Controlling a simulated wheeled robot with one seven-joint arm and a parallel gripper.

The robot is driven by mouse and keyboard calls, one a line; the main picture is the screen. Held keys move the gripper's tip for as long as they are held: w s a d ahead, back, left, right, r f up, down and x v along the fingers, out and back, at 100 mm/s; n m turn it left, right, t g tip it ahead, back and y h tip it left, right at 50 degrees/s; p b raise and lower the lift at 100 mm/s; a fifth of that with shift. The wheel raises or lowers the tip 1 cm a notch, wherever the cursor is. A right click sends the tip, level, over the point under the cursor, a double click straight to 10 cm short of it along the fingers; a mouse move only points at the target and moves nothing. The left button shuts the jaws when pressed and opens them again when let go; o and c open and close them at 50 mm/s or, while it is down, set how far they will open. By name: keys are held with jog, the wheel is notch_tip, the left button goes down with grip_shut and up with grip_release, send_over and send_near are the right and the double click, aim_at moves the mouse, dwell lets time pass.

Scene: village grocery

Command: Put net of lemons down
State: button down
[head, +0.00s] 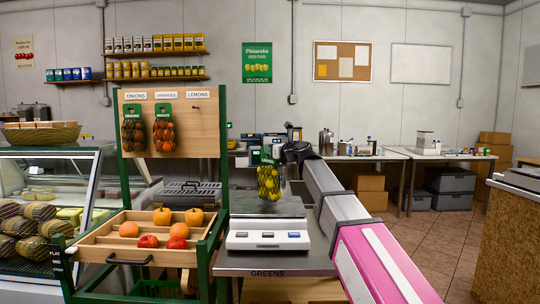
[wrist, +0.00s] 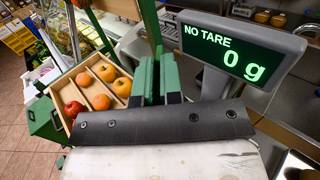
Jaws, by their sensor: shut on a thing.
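The net of lemons (head: 269,184) is yellow in a dark mesh with a green header card. It hangs upright from my gripper (head: 273,154), which is shut on the card. In the head view its bottom overlaps the dark plate of the scale (head: 268,241); a gap is hard to judge. In the wrist view the scale's display (wrist: 240,55) reads "NO TARE" and 0 g. My gripper (wrist: 155,97) also shows there, with green parts between and beyond its fingers; the lemons themselves are hidden.
A rack (head: 168,99) left of the scale holds nets of onions (head: 133,132) and oranges (head: 164,130); the peg under LEMONS is empty. A wooden tray (head: 109,250) of loose fruit stands below it. A glass counter (head: 50,190) is further left. Floor is open at right.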

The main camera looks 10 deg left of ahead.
jog(key=shift+f, duration=1)
jog(key=c, duration=1.3)
grip_release()
jog(key=shift+v, duration=6.05)
